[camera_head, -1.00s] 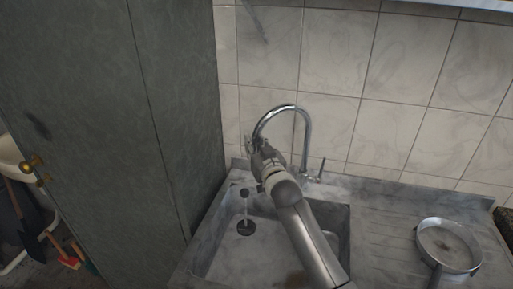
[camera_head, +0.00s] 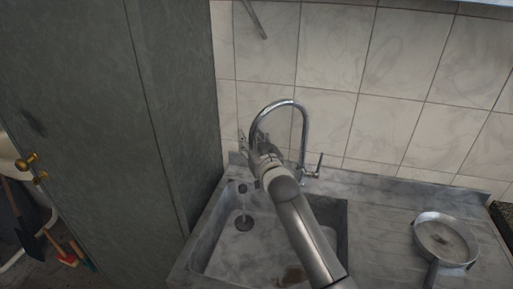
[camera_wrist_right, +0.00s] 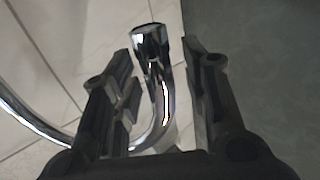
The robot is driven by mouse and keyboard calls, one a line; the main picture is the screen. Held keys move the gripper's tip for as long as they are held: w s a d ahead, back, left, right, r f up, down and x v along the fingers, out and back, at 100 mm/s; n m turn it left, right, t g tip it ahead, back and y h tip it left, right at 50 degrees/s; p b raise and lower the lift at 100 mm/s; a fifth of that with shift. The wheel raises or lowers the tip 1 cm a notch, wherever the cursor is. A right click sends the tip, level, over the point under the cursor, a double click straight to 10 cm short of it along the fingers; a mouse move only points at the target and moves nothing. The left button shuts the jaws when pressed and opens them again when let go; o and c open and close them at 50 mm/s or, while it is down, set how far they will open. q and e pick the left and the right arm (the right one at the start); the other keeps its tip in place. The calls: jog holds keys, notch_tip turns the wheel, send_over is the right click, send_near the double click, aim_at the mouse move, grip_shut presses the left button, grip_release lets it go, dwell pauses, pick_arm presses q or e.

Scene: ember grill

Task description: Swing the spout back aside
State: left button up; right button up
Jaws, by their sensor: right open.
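The chrome spout (camera_head: 292,103) arches up from the back of the sink (camera_head: 221,262) and curves down to the left, over the basin. My right gripper (camera_head: 250,140) is at the spout's outer, downward end. In the right wrist view, the spout (camera_wrist_right: 157,85) passes between the two open fingers of the gripper (camera_wrist_right: 158,88), with a visible gap on the right side. Contact with the left finger is hard to tell. The tap lever (camera_head: 319,166) stands right of the spout's base. My left gripper is not in view.
A tall dark cabinet (camera_head: 165,110) stands close on the left of the sink. The tiled wall (camera_head: 400,80) is right behind the spout. A pan (camera_head: 445,240) lies on the drainboard at right.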

jog(key=v, duration=1.1)
jog(key=shift+s, duration=0.4)
